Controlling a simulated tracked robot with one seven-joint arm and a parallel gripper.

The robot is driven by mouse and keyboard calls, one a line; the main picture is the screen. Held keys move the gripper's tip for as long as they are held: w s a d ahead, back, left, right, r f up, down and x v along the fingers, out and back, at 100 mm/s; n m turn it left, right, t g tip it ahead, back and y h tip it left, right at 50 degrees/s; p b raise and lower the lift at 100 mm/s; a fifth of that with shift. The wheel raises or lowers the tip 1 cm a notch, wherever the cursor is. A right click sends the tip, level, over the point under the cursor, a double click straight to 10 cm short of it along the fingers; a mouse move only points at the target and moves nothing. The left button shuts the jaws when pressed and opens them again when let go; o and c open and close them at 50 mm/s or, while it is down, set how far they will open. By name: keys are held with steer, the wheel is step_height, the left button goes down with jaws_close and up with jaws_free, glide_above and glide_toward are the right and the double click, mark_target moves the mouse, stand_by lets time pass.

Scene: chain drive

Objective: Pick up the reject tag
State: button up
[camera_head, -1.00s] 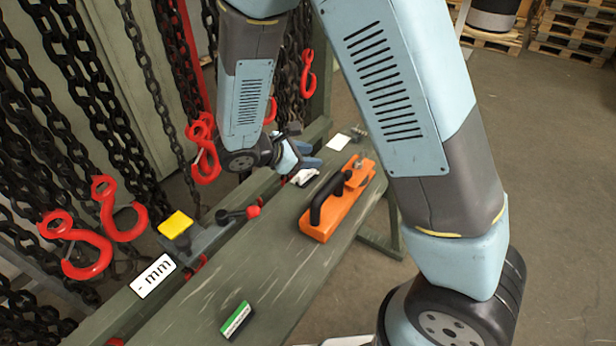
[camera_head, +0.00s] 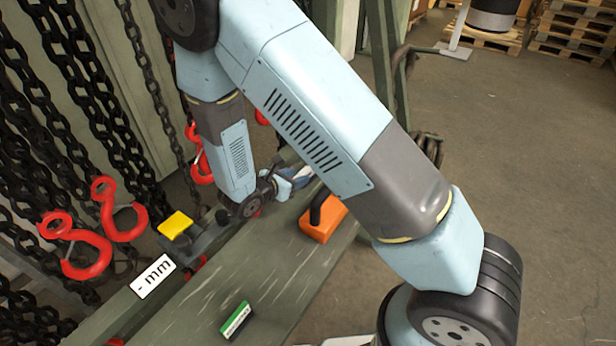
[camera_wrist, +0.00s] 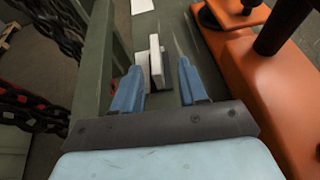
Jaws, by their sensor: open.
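No readable reject mark shows, so I cannot tell for certain which piece is the reject tag. In the wrist view, a small white block with a darker side (camera_wrist: 156,58) stands on the green bench (camera_wrist: 172,22) between the fingers of my gripper (camera_wrist: 158,68). The fingers are open, one on each side, with a gap to the right finger. I cannot tell whether they touch it. A flat white card (camera_wrist: 142,5) lies farther along the bench. In the head view, my gripper (camera_head: 300,176) is low over the bench, partly hidden, and the block is not visible.
An orange tool with a black handle (camera_head: 322,222) lies close to the right of my gripper. Red hooks (camera_head: 88,250) and black chains hang at left. A yellow tag (camera_head: 175,224), a white "- mm" label (camera_head: 153,276) and a green-white piece (camera_head: 236,320) are nearer.

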mark_target(305, 172)
steer(key=shift+w+x, duration=0.25)
steer(key=shift+x, duration=3.3)
steer(key=shift+s+a+r, duration=0.1)
steer(key=shift+a+r, duration=0.05)
steer(key=shift+a, duration=0.05)
steer(key=shift+c, duration=0.2)
jaws_close()
